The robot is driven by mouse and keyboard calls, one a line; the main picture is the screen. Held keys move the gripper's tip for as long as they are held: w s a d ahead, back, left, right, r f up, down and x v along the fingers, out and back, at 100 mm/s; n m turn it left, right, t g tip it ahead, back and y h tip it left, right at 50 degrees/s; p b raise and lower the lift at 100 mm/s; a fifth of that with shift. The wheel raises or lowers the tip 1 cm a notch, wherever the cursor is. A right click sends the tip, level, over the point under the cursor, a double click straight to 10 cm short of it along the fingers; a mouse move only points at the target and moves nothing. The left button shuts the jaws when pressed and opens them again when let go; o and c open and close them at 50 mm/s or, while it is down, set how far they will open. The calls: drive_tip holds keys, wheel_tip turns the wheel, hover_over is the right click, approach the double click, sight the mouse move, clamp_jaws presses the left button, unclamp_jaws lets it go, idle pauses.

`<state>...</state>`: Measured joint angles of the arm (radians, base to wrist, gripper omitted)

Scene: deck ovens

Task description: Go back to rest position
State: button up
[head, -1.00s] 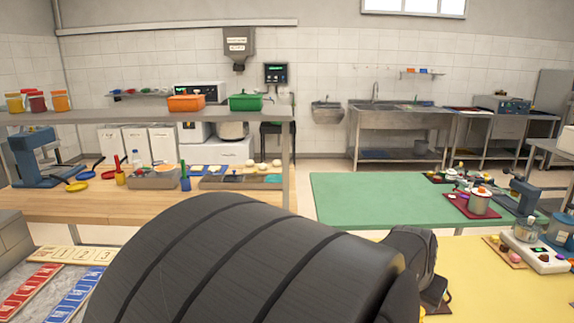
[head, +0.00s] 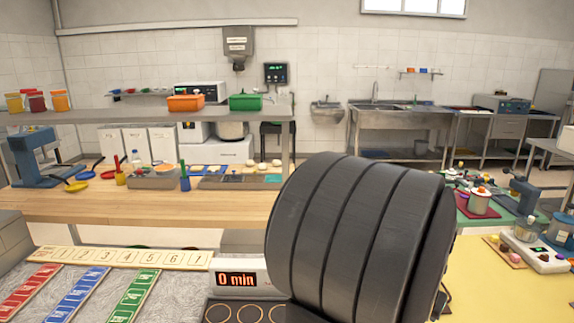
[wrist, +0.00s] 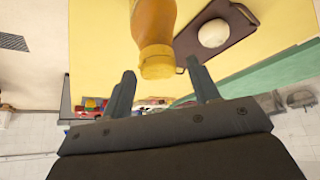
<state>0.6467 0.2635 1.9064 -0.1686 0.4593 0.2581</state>
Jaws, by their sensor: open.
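My gripper (wrist: 160,90) shows in the wrist view with its two fingers apart and nothing between them. In the head view my dark, ribbed arm fills the centre right and hides the gripper.
A dark tray (wrist: 187,46) with a pale dough ball (wrist: 213,33) lies on the yellow table (head: 490,290). In the head view a "0 min" display (head: 238,279) stands left of my arm. A wooden counter (head: 150,206) with utensils lies behind.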

drive_tip(key=r, duration=0.1)
drive_tip(key=s+r, duration=0.1)
drive_tip(key=r, duration=0.1)
drive_tip(key=shift+d+r, duration=0.15)
drive_tip(key=shift+d, duration=0.05)
drive_tip(key=s+d+r, duration=0.4)
drive_tip(key=s+r, duration=0.2)
drive_tip(key=s, duration=0.4)
drive_tip(key=w+d+r, duration=0.1)
drive_tip(key=w+d, duration=0.5)
drive_tip(key=d, duration=0.7)
drive_tip(key=w+d+r, duration=0.1)
drive_tip(key=w+d, duration=0.6)
drive_tip(key=d, duration=0.5)
drive_tip(key=shift+w+d, duration=0.2)
drive_tip(key=shift+d, duration=0.15)
drive_tip(key=shift+r, duration=0.1)
drive_tip(key=shift+a, duration=0.1)
